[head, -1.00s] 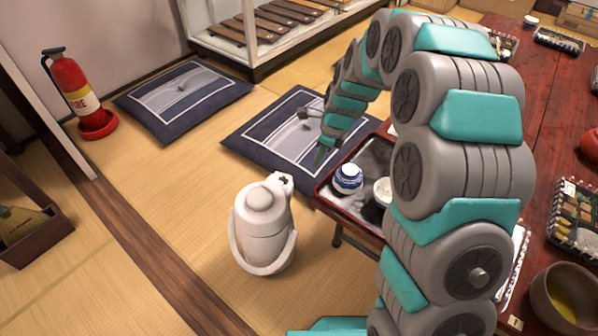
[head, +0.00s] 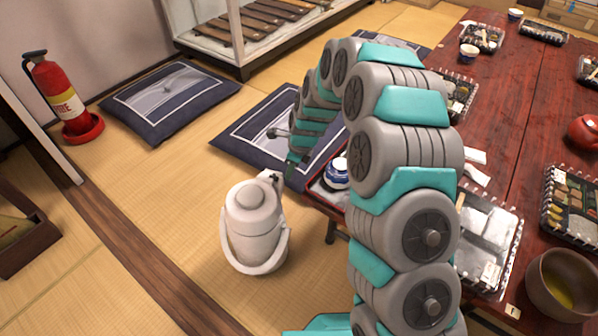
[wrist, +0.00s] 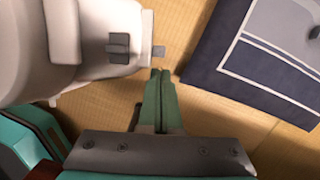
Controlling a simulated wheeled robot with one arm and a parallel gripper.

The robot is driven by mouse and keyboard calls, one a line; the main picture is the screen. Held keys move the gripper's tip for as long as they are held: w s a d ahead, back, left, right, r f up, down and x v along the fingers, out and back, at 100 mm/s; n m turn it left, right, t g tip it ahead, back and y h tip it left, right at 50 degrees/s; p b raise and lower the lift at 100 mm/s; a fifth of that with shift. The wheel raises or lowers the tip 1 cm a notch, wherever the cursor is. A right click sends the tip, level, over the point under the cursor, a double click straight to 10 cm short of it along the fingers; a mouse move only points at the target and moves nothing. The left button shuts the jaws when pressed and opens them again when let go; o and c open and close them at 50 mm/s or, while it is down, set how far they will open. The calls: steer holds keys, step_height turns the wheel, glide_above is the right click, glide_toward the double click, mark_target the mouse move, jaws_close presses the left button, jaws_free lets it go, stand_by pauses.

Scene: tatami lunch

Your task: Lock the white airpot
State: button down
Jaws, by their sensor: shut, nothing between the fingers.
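The white airpot (head: 254,222) stands upright on the tatami left of my arm in the head view, with its handle lowered around its front. Its spout end with a small dark part (head: 268,176) points toward the cushion. In the wrist view the white airpot (wrist: 65,50) fills the upper left, and a dark grey tab (wrist: 119,47) shows on it, with a smaller grey piece just right of it. My gripper (wrist: 160,76) is shut and empty, its green fingertips just below and right of that tab, with a small visible gap. In the head view my gripper is beside the spout end.
A small table with a tray (head: 325,198) holding a blue-and-white cup (head: 336,173) stands right of the airpot, partly behind my arm. A navy cushion (head: 240,140) lies behind it. The red table (head: 520,100) is at right, a fire extinguisher (head: 60,95) at far left. Tatami left of the airpot is clear.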

steer(key=shift+w+a, duration=0.15)
steer(key=shift+a, duration=0.2)
steer(key=shift+w+a+r+p, duration=0.15)
steer(key=shift+w+a+p, duration=0.05)
steer(key=shift+a+p, duration=0.3)
steer(key=shift+w+a+r+p, duration=0.1)
steer(key=shift+w+a+p, duration=0.05)
steer(key=shift+a+p, duration=0.3)
steer(key=shift+w+a+f, duration=0.1)
steer(key=shift+a+f, duration=0.1)
steer(key=shift+a, duration=0.15)
